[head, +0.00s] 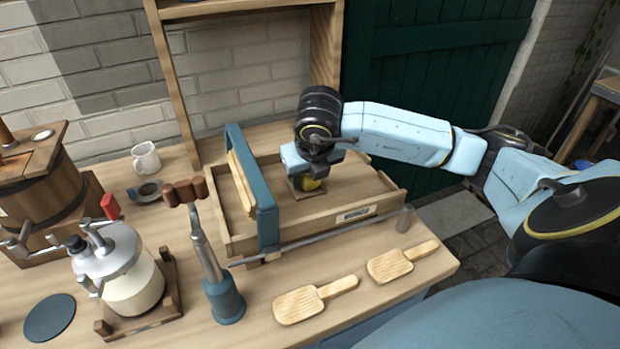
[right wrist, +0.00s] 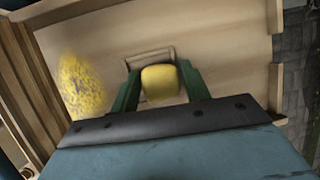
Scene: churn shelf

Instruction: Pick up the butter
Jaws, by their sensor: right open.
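The butter (right wrist: 160,84) is a yellow block on a small square base inside the wooden tray (head: 360,207). In the head view the butter (head: 311,184) shows only partly under my right gripper (head: 313,178). In the right wrist view my right gripper (right wrist: 160,88) is open, with one green finger on each side of the butter. I cannot tell whether the fingers touch it. My left gripper is not in view.
A blue upright frame (head: 266,205) spans the tray's left part. Two wooden paddles (head: 298,304) lie in front. A white mug (head: 146,158), a cream churn jar (head: 133,285) and a barrel (head: 45,190) stand left. A yellow speckled patch (right wrist: 84,88) lies left of the butter.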

